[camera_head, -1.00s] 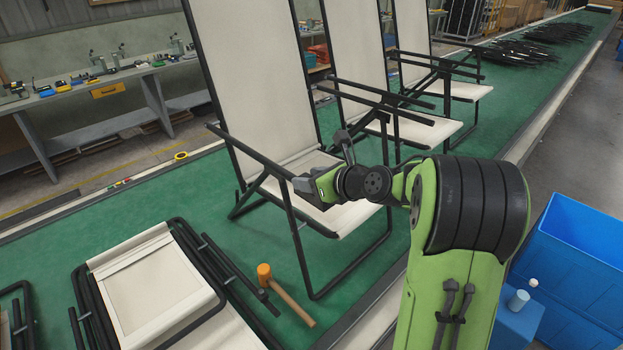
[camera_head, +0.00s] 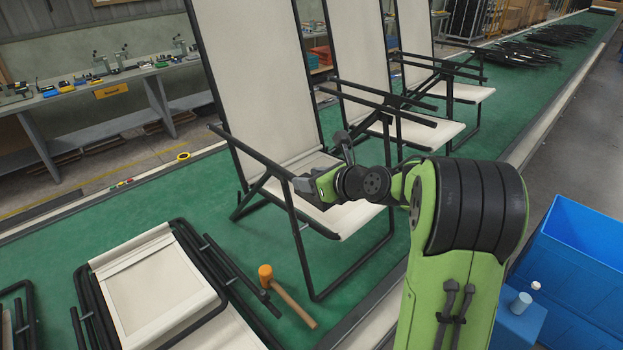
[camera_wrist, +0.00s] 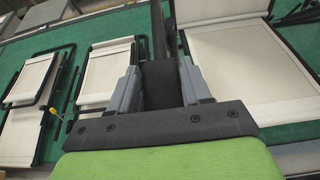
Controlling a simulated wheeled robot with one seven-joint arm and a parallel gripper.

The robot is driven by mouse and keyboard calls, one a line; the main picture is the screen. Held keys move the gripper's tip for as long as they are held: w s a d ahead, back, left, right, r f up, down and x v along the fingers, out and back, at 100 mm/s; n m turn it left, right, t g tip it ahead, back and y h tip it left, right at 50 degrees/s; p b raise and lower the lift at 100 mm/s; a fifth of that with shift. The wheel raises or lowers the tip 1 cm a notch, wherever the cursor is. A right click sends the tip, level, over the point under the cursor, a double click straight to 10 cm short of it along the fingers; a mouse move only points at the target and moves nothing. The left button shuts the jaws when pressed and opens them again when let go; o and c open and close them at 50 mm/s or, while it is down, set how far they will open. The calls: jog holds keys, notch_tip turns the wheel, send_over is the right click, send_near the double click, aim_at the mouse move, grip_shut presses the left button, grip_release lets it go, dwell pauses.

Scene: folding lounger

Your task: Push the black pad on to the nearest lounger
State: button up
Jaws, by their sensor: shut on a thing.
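The nearest lounger (camera_head: 258,70) stands open on the green table, with cream fabric and a black tube frame. Its near armrest (camera_head: 250,154) runs down to my gripper (camera_head: 304,186), which is at the armrest's front end. In the wrist view my gripper (camera_wrist: 158,72) has its two grey fingers closed on the black pad (camera_wrist: 163,88). The armrest tube (camera_wrist: 158,30) lies straight beyond the pad, roughly in line with it. I cannot tell whether the pad is around the tube's end or only against it. In the head view the pad is not distinguishable.
Two more open loungers (camera_head: 357,55) stand behind. A folded lounger (camera_head: 157,290) lies at front left, with an orange-headed mallet (camera_head: 287,296) beside it. A blue crate (camera_head: 580,270) is at the right. Green table surface is free left of the nearest lounger.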

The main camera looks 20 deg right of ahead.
dwell(0.4)
jog(key=o, duration=1.1)
jog(key=v, duration=1.5)
jog(key=shift+s+d+r+b, duration=0.15)
jog(key=shift+s+d+b, duration=0.05)
jog(key=shift+s+b, duration=0.2)
jog(key=shift+w, duration=0.1)
